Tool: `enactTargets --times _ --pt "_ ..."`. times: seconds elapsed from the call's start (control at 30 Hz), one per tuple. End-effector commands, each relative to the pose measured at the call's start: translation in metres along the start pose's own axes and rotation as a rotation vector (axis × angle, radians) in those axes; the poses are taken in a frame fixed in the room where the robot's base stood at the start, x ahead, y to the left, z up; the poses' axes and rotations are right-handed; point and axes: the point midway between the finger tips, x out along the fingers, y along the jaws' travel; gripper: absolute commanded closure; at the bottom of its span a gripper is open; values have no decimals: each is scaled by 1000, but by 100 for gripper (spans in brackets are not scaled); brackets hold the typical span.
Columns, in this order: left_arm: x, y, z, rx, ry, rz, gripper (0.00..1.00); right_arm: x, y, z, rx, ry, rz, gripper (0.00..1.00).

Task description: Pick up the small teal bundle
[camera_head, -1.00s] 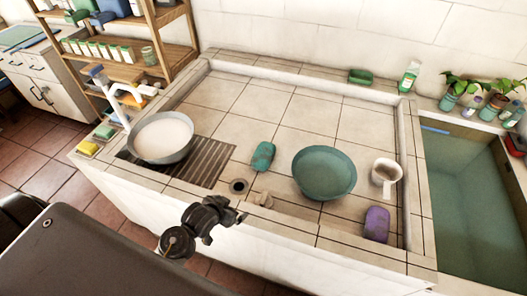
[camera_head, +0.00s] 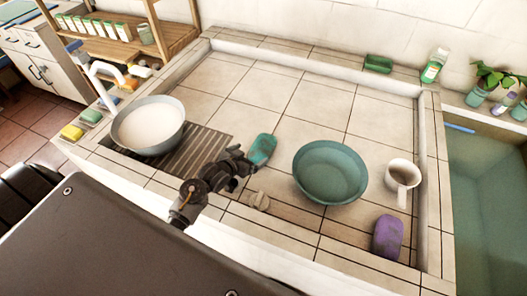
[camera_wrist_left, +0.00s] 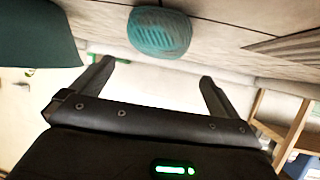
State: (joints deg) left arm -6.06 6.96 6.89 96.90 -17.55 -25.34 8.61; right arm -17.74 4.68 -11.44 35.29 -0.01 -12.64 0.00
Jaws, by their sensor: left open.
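The small teal bundle (camera_head: 262,149) lies on the tiled basin floor, between the slatted drain rack and the teal bowl. My left gripper (camera_head: 240,160) is just in front of it and to its left in the head view, partly overlapping its near edge. In the left wrist view the bundle (camera_wrist_left: 160,32) shows ahead of the two spread fingers (camera_wrist_left: 155,72), with nothing between them. The gripper is open and empty. I cannot tell the exact gap to the bundle. My right gripper is not in view.
A teal bowl (camera_head: 330,172) stands right of the bundle, with a white mug (camera_head: 402,176) and a purple bundle (camera_head: 388,237) farther right.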

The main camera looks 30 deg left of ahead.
Motion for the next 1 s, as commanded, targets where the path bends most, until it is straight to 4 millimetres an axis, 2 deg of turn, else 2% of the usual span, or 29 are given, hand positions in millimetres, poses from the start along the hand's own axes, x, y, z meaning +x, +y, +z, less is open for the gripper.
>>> enactTargets --times 0.17,0.33,0.57,1.0 --pt "2 0 0 0 1 0 0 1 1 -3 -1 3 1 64" --pt "16 1 0 -2 1 2 0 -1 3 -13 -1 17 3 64" --pt "27 2 1 1 0 4 0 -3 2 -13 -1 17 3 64" --pt "75 4 7 1 -1 3 0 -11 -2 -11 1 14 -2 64"
